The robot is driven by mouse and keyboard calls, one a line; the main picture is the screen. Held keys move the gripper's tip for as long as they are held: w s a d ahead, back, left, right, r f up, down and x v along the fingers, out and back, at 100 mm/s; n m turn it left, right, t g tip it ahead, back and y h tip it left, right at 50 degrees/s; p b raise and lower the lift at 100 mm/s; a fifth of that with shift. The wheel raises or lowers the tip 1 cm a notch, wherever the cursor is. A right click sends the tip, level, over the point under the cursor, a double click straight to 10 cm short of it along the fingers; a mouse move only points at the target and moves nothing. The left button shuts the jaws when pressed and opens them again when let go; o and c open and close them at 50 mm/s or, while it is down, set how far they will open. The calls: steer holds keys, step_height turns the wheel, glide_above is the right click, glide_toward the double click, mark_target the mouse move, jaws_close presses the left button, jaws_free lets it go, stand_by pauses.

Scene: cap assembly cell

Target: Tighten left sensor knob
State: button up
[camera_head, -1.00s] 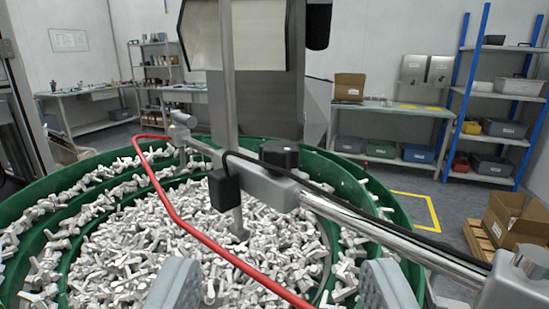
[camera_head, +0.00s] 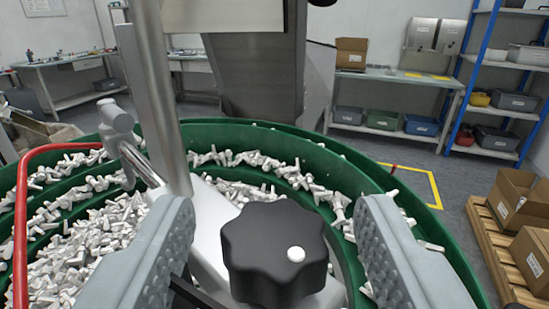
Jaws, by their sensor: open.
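The black star-shaped knob (camera_head: 272,252) with a white dot on top sits in the lower middle of the view, on a light grey bracket (camera_head: 212,222). My gripper (camera_head: 275,225) is open. Its two grey ribbed fingers stand to the left and right of the knob, with a gap on each side. The left finger appears apart from the knob, and so does the right one. I cannot tell exactly how far the knob lies beyond the fingertips. The underside of the knob is hidden.
A grey vertical post (camera_head: 155,100) and a red tube (camera_head: 22,220) stand on the left. Cardboard boxes (camera_head: 515,200) sit on a pallet at right. Shelves and benches stand behind.

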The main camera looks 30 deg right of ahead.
steer(key=shift+x, duration=0.9)
steer(key=c, duration=0.9)
steer(key=shift+c, duration=0.2)
